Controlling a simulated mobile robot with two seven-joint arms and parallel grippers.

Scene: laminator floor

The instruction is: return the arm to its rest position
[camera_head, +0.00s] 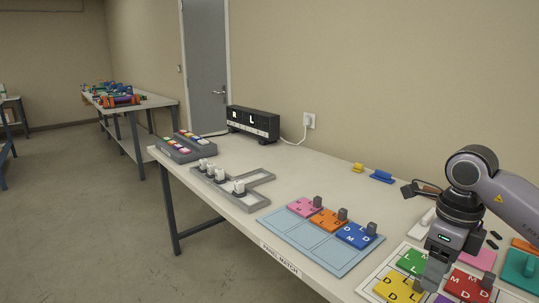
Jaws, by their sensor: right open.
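My right arm (507,196) comes in from the right, bent downward. Its right gripper (440,262) points down, open, over a white board (371,286) with lettered tiles. The gripper is close above or among a green tile (410,262), a yellow tile (398,288) and a red tile (466,285); I cannot tell whether it touches them. It partly hides the board. I see nothing held in it. My left gripper is not in view.
A light-blue board (300,241) holds pink (304,207), orange (327,221) and blue (355,237) tiles with grey knobs. A grey frame (250,203) with white-topped pegs, a black display box (252,123), and yellow (357,168) and blue (381,176) pieces are farther back. The wall stands behind.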

